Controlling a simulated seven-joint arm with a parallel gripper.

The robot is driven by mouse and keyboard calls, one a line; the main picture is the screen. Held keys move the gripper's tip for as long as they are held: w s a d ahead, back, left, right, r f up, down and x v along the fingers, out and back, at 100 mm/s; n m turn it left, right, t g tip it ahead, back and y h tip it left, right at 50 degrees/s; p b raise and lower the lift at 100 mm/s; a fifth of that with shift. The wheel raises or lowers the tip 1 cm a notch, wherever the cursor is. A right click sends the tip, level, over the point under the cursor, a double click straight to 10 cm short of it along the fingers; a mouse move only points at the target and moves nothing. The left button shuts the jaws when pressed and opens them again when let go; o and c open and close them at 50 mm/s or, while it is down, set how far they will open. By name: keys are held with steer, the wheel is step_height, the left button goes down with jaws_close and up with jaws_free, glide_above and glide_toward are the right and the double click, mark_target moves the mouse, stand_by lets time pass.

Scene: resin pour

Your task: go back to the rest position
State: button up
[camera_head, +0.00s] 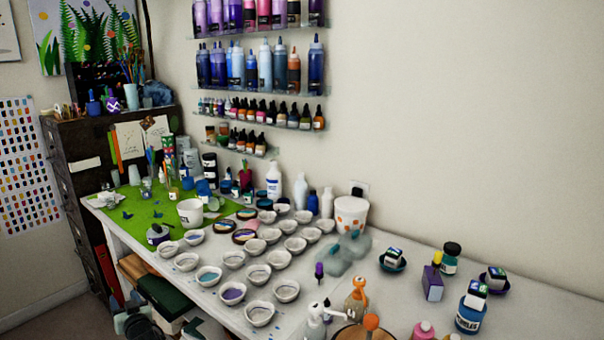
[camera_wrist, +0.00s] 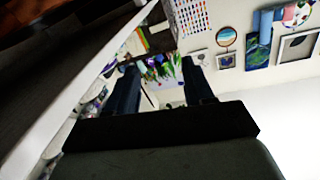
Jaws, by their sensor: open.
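My gripper (camera_wrist: 160,78) shows in the wrist view with its two dark fingers apart and nothing between them. The wrist view is tilted and looks across the room, past the edge of the white table, toward a wall with pictures. The white table (camera_head: 387,290) fills the lower part of that view. No object is seen in contact with the fingers.
Several small white bowls (camera_head: 259,313) stand in rows on the table. A green mat (camera_head: 130,212) lies at the left, with a white cup (camera_head: 190,212) on it. Bottles and jars (camera_head: 470,312) stand at the right. Wall shelves (camera_head: 262,117) hold paint bottles. The upper right wall is bare.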

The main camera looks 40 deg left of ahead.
steer(key=d+f+m+h, duration=0.25)
steer(key=d+f, duration=0.25)
steer(key=f, duration=0.5)
steer(key=d+f+m+h, duration=0.2)
steer(key=d+f+m, duration=0.3)
steer(key=f, duration=0.4)
steer(key=w+d+f+m+g+h, duration=0.1)
steer(key=w+d+f+h, duration=0.15)
steer(key=d+f, duration=0.55)
steer(key=w+d+f+m+h, duration=0.2)
steer(key=w+d+f, duration=0.25)
steer(key=d, duration=0.65)
steer(key=w+d+f+m+g+h, duration=0.1)
steer(key=w+d+f+h, duration=0.15)
steer(key=d+f, duration=0.6)
steer(key=d+f+g+h, duration=0.2)
steer(key=d+f, duration=0.1)
steer(key=d, duration=1.6)
steer(key=d+f+g+h, duration=0.15)
steer(key=d+f, duration=0.25)
steer(key=d, duration=1.6)
steer(key=s+d+r+m+g+h, duration=0.1)
steer(key=s+d+g, duration=0.1)
steer(key=d, duration=1.1)
steer(key=s+d+r+m+g+h, duration=0.1)
steer(key=s+d, duration=0.3)
steer(key=d, duration=0.9)
steer(key=shift+r+g+h, duration=0.15)
steer(key=shift+g+h, duration=0.25)
steer(key=shift+g, duration=0.05)
